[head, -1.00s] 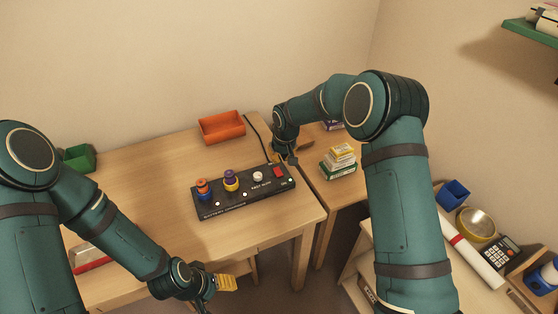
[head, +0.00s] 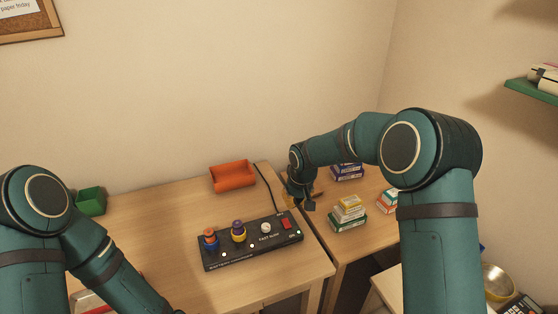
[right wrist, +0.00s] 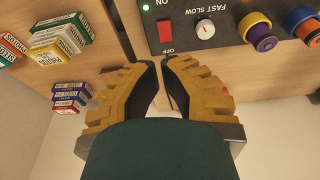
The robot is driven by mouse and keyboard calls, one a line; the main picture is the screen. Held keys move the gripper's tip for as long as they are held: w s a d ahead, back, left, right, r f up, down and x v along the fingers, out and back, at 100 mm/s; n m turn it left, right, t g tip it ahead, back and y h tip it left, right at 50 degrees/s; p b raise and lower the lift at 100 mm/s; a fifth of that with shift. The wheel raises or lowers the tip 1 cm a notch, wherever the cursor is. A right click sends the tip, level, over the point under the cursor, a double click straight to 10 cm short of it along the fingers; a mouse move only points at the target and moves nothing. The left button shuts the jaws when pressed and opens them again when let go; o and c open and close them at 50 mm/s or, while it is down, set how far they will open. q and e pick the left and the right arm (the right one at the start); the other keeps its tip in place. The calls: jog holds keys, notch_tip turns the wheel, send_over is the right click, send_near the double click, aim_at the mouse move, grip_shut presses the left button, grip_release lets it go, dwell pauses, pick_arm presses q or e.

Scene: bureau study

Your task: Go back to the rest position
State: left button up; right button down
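My right gripper (head: 302,203) hangs over the gap side of the desk, just behind the right end of a black control box. In the right wrist view its yellow ribbed fingers (right wrist: 161,62) come together at the tips with nothing held between them. The black control box (head: 228,260) lies on the wooden desk, with a red switch (head: 286,223), a white knob and two coloured ring stacks. The green light beside ON is lit in the right wrist view. My left arm (head: 108,265) comes in at lower left; its gripper is below the picture.
An orange bin (head: 233,176) and a green bin (head: 91,201) stand at the back of the desk (head: 150,235). Several small boxes (head: 348,213) sit on the side table to the right. A green shelf (head: 532,90) juts from the right wall. A brass bowl (head: 497,282) is at lower right.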

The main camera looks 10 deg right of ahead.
jog(key=s+a+f, duration=0.1)
jog(key=s+f, duration=0.3)
jog(key=s+a+f+y, duration=0.1)
jog(key=s+f, duration=0.2)
jog(key=f, duration=0.1)
jog(key=s+a+f+m+g+y, duration=0.1)
jog(key=s+f, duration=0.3)
jog(key=shift+s, duration=0.3)
jog(key=s+f+m, duration=0.1)
jog(key=s+f, duration=0.2)
jog(key=s, duration=0.6)
jog(key=s+a+f+m+y, duration=0.1)
jog(key=s+f+m, duration=0.1)
jog(key=s, duration=0.7)
jog(key=shift+s+a+f, duration=0.25)
jog(key=shift+s+f, duration=0.05)
jog(key=shift+f, duration=0.1)
